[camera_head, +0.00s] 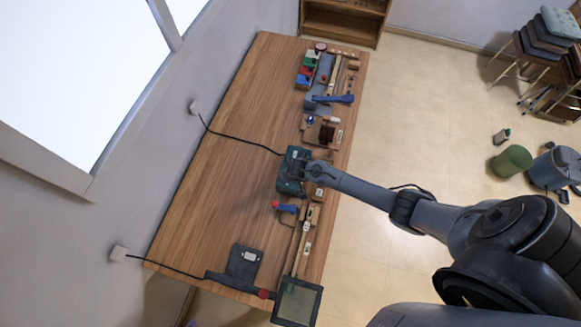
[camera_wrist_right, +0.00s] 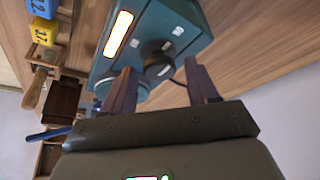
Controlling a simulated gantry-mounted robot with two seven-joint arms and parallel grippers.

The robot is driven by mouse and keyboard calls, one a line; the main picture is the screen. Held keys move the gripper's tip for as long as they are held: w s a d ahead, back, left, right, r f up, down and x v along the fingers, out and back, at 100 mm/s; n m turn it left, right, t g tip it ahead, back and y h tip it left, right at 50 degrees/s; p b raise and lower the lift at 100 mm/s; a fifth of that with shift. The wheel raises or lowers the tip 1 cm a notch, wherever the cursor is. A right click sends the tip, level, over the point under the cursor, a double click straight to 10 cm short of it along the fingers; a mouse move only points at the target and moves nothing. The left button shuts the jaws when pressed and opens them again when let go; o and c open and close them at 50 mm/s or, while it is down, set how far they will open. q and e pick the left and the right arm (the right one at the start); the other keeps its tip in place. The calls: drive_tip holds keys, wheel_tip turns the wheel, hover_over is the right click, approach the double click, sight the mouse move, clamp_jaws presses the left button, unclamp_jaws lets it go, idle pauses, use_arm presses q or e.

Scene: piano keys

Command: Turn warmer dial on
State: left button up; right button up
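The warmer is a teal box (camera_head: 284,186) on the wooden table, near its middle, with a black cord running from it to the wall. In the right wrist view its teal body (camera_wrist_right: 185,18) fills the upper middle, with a pale lit panel and small white labels. Its black dial (camera_wrist_right: 157,55) has a light mark on its face. My right gripper (camera_head: 298,168) is over the warmer in the head view. In the right wrist view the gripper (camera_wrist_right: 160,75) is open, its fingers apart on either side of the dial, with no clear contact. My left gripper is not in view.
Yellow and blue numbered blocks (camera_wrist_right: 43,30) and a wooden-handled tool (camera_wrist_right: 34,88) are at the left in the wrist view. Tools and small parts line the right edge. The table's wall side (camera_head: 215,180) is mostly clear.

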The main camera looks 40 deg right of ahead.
drive_tip(key=shift+o, duration=0.2)
drive_tip(key=shift+s+r, duration=0.2)
drive_tip(key=shift+r, duration=0.2)
drive_tip(key=p+v, duration=0.1)
drive_tip(key=v, duration=0.9)
drive_tip(key=shift+f, duration=0.1)
